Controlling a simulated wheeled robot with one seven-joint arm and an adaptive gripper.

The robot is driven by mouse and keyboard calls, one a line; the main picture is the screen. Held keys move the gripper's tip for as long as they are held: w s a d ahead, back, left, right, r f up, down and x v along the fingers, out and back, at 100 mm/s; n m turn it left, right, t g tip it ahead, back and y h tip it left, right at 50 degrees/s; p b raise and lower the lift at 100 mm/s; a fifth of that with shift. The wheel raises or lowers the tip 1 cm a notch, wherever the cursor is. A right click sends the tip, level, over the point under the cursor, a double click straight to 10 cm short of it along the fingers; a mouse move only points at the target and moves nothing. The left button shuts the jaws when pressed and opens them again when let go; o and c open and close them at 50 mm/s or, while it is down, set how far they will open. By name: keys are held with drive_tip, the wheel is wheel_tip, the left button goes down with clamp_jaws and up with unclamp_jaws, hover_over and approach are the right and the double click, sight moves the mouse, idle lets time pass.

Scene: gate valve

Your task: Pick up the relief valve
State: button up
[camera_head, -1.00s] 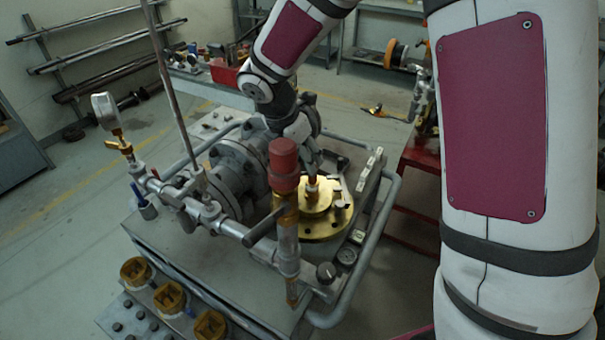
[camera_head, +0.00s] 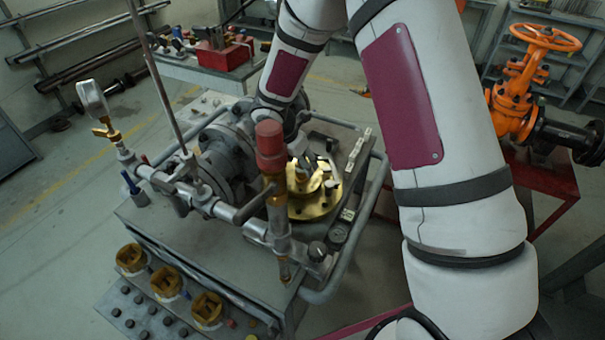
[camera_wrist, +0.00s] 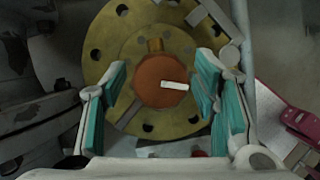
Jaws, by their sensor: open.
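A part with an orange-brown cap and a small white bar on top, seemingly the relief valve (camera_wrist: 157,74), sits over a round brass flange (camera_wrist: 104,42) with bolt holes. In the head view its brass body (camera_head: 303,181) shows on the flange (camera_head: 312,209), partly hidden by my arm. In the wrist view my gripper (camera_wrist: 160,92) is open, with one teal-padded finger on each side of the cap. Gaps show between the pads and the cap, so I see no grip. My gripper points down at it.
A red-capped fitting (camera_head: 270,147) on grey piping stands close to the left of the flange. A pressure gauge (camera_head: 92,98) rises farther left. A grey tube rail (camera_head: 350,255) edges the bench. An orange handwheel valve (camera_head: 520,90) stands at the right.

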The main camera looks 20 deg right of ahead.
drive_tip(key=shift+x, duration=1.15)
clamp_jaws()
drive_tip(key=shift+r, duration=0.1)
wheel_tip(320, 180, up, 9)
drive_tip(key=shift+d+r+b, duration=0.1)
drive_tip(key=shift+r+b, duration=0.1)
drive_tip(key=shift+b, duration=0.25)
drive_tip(key=shift+r+p, duration=1)
drive_tip(key=shift+r, duration=1.5)
